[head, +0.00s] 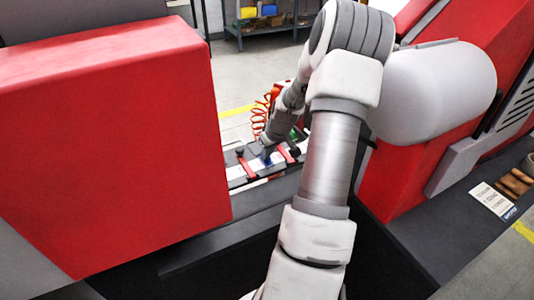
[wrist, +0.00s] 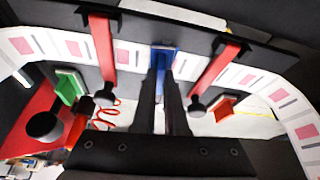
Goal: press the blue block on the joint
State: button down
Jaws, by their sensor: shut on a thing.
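The blue block (wrist: 170,52) is between the fingertips of my gripper (wrist: 165,72) in the wrist view. The gripper is shut on it. The block is at the label strip (wrist: 130,57), between two red clamp arms (wrist: 102,45) (wrist: 222,65). I cannot tell whether it touches the strip. The joint is not visible; the block and fingers cover that part of the strip. In the head view a small bit of blue block (head: 266,158) shows at the splicing plate (head: 236,158), below my gripper (head: 268,150).
A green piece (wrist: 68,86) is left of the fingers and a red-orange piece (wrist: 222,108) is right. Black knobs (wrist: 105,95) end the clamp arms. In the head view a large red housing (head: 110,140) stands left and a grey rounded cover (head: 435,90) right.

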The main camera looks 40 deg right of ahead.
dwell(0.3)
jog(key=shift+r+p, duration=1.75)
jog(key=shift+r, duration=0.7)
jog(key=shift+r, duration=0.1)
jog(key=shift+r+p, duration=1.1)
jog(key=shift+r, duration=0.35)
jog(key=shift+f, duration=0.1)
